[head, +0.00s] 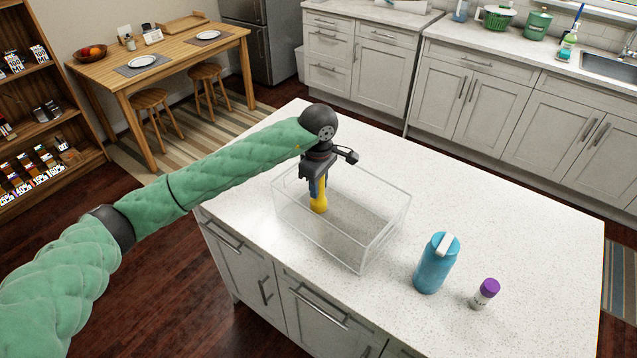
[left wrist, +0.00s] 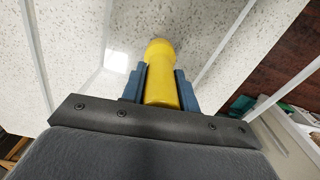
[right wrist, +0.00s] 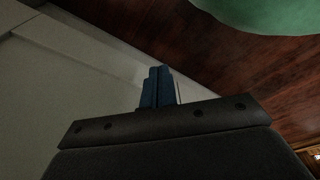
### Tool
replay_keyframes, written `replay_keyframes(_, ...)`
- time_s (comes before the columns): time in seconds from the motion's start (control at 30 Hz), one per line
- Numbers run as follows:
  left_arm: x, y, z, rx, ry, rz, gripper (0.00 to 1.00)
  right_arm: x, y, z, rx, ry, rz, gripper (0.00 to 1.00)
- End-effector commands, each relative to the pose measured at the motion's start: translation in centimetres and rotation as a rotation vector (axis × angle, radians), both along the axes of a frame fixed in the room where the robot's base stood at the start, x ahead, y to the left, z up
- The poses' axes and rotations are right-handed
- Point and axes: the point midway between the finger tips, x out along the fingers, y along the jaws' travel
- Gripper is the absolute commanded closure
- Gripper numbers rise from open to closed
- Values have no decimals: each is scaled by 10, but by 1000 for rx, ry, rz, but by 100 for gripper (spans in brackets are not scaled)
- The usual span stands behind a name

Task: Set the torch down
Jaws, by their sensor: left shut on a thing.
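The yellow torch (head: 319,203) is upright in the head view, inside the left part of a clear open box (head: 362,262) on the white speckled counter. My left gripper (head: 318,184) points down into the box and is shut on the torch. In the left wrist view the torch (left wrist: 162,88) sits between the two blue fingers, its wider end pointing away from the palm. Whether its lower end touches the box floor I cannot tell. My right gripper (right wrist: 158,86) shows only in the right wrist view; its blue fingers are together with nothing visible between them.
The box's right part is empty. A grey-white cabinet surface (right wrist: 70,75) is close to my right gripper.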

Motion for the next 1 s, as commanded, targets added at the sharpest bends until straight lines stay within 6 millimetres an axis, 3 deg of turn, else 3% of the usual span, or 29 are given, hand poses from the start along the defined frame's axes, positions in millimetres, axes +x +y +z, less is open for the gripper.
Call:
replay_keyframes(0.37,0,0,-2,-1,-1,0,96,4,2,4,1,4,-2,100)
replay_keyframes(0.4,0,0,-2,0,0,0,66,4,2,5,0,6,-2,100)
replay_keyframes(0.5,0,0,-2,0,0,0,48,6,2,7,1,4,-2,100)
replay_keyframes(1.0,0,0,1,0,0,0,48,-2,1,4,1,1,-1,100)
